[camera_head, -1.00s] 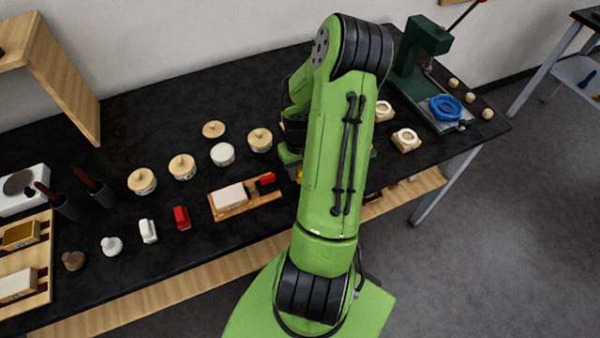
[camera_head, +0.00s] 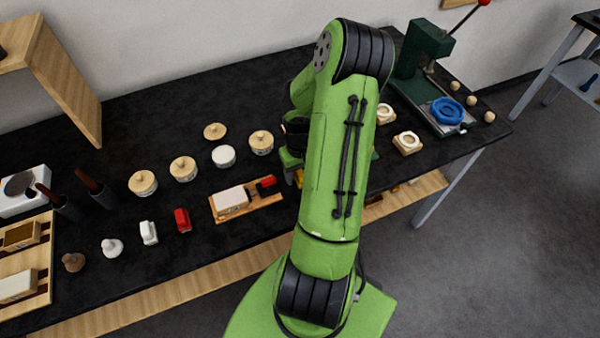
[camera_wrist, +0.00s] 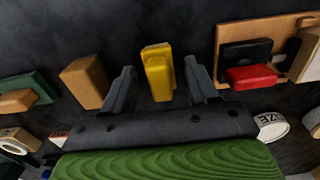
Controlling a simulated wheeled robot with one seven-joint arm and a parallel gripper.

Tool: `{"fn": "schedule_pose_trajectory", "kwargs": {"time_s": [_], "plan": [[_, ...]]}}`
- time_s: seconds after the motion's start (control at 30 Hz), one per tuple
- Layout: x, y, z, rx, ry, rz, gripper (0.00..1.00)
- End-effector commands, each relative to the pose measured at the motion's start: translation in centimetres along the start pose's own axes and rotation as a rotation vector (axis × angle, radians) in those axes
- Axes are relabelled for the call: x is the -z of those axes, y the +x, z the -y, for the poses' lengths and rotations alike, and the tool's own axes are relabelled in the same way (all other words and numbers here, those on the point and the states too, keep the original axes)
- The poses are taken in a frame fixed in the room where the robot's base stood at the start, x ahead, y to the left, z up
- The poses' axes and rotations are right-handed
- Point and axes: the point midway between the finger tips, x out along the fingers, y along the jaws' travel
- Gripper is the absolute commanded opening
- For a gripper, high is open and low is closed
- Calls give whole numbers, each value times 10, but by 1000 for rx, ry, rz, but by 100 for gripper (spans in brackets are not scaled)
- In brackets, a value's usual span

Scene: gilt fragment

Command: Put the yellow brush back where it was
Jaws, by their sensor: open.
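The yellow brush (camera_wrist: 158,72) shows in the wrist view as a yellow block standing on the black table top, between and beyond my fingertips. My gripper (camera_wrist: 160,88) is open, with one dark finger on each side of the brush. I cannot tell whether either finger touches it.
In the wrist view a wooden block (camera_wrist: 85,82) stands left of the gripper. A wooden tray (camera_head: 262,202) holds a white block (camera_head: 231,199) and a red-and-black piece (camera_head: 267,186). Several lidded round pots stand behind it. A green press (camera_head: 418,60) stands at the right.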

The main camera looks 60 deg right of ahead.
Motion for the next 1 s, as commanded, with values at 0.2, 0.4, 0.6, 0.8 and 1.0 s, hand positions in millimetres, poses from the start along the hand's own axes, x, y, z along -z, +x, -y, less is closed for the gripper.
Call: {"fn": "schedule_pose_trajectory", "kwargs": {"time_s": [0.2, 0.4, 0.6, 0.8, 1.0], "plan": [[1, -63, -1, -7, -1, -8, 59], [1, -104, 0, -3, -1, -5, 59], [0, -115, 0, -1, 0, -2, 59], [0, -140, 26, -45, -60, -33, 59], [-37, -222, 119, -125, -237, -190, 59]]}}
